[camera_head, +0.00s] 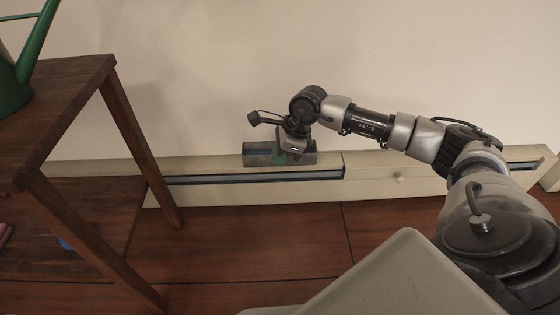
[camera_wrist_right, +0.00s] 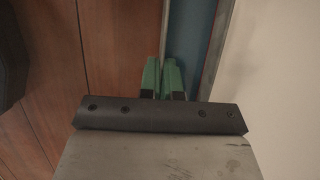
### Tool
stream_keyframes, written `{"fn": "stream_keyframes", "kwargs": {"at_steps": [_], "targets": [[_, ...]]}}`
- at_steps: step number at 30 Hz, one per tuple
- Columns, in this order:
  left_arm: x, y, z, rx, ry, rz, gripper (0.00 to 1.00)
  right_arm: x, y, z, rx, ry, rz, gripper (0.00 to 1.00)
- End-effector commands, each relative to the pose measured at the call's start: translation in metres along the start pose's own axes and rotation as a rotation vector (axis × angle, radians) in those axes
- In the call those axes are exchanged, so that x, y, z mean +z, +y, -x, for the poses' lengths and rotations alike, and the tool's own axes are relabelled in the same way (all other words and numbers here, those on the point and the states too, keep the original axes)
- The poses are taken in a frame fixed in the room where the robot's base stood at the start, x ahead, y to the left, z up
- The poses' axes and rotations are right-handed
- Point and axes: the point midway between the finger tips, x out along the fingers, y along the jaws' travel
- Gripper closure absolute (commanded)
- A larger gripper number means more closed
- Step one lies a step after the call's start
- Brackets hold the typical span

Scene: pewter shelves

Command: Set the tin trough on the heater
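The tin trough (camera_head: 252,153), a small grey open box, is at the top of the long cream heater (camera_head: 380,168) along the wall. It looks level; I cannot tell whether it rests on the heater or hangs just above. My right gripper (camera_head: 281,158) reaches down over the trough's right half. In the right wrist view, its green fingers (camera_wrist_right: 164,78) are close together with the thin near wall of the trough (camera_wrist_right: 191,45) between them, one finger inside and one outside. The fingers hide part of that wall. My left gripper is not in view.
A dark wooden shelf stand (camera_head: 60,90) is at the left, its legs in front of the heater. A green watering can (camera_head: 14,85) stands on its top, and a blue object (camera_head: 66,244) lies low down. The wooden floor (camera_head: 250,240) before the heater is clear.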

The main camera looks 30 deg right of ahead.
Motion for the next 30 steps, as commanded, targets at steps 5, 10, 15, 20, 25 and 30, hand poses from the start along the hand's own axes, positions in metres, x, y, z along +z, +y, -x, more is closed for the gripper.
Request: {"fn": "stream_keyframes", "kwargs": {"at_steps": [5, 10, 15, 20, 25, 30], "targets": [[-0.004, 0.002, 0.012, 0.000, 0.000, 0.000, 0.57, -0.003, -0.012, -0.008, -0.003, -0.002, -0.001, 1.00], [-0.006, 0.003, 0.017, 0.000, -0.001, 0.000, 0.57, -0.007, -0.014, -0.017, 0.000, -0.001, 0.001, 1.00], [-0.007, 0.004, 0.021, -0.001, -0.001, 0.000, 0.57, -0.010, -0.014, -0.025, -0.001, -0.001, 0.000, 1.00], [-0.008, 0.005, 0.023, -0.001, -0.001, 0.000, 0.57, -0.012, -0.014, -0.029, -0.001, -0.002, 0.000, 1.00], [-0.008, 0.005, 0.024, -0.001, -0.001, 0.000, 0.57, -0.013, -0.014, -0.031, -0.002, -0.002, 0.000, 1.00], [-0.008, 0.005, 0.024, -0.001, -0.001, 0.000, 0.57, -0.013, -0.014, -0.030, -0.002, -0.002, 0.000, 1.00]]}}
